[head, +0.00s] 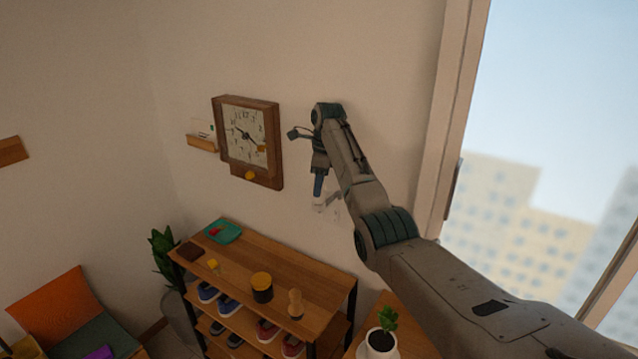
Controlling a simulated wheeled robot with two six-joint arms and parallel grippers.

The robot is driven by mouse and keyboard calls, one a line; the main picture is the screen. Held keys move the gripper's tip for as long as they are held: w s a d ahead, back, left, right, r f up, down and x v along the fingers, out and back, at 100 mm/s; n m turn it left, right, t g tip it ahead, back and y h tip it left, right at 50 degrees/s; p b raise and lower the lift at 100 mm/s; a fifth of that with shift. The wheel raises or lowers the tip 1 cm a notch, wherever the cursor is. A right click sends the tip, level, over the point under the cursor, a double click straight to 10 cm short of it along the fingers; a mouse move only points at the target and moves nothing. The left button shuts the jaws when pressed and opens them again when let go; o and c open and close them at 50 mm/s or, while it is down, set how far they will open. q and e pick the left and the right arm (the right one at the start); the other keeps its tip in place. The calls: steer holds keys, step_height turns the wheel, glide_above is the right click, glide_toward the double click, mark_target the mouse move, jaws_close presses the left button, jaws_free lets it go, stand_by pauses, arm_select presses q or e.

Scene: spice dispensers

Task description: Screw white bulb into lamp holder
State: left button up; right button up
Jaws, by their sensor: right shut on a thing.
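My right arm reaches in from the lower right, and its gripper (319,190) points down close to the back wall, right of the wall clock. It is shut on a small white thing (319,204) at its fingertips, which may be the white bulb; it is too small and dim to tell. Faint pale shapes (333,201) show just right of the fingertips, and I cannot tell if they are a lamp holder. No lamp holder can be made out clearly. My left gripper is not in view.
A wooden-framed clock (247,138) hangs on the wall. Below stands a wooden shelf (240,270) with shoes, a teal tray (223,231), a dark jar (262,287) and a wooden figure (295,304). A potted plant (382,340) stands lower right. A window is at right.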

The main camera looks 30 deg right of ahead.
steer(key=shift+m, duration=0.5)
steer(key=m, duration=0.4)
steer(key=shift+a+h, duration=0.1)
steer(key=shift+h, duration=0.2)
steer(key=m, duration=0.5)
steer(key=shift+t, duration=0.3)
steer(key=o, duration=0.9)
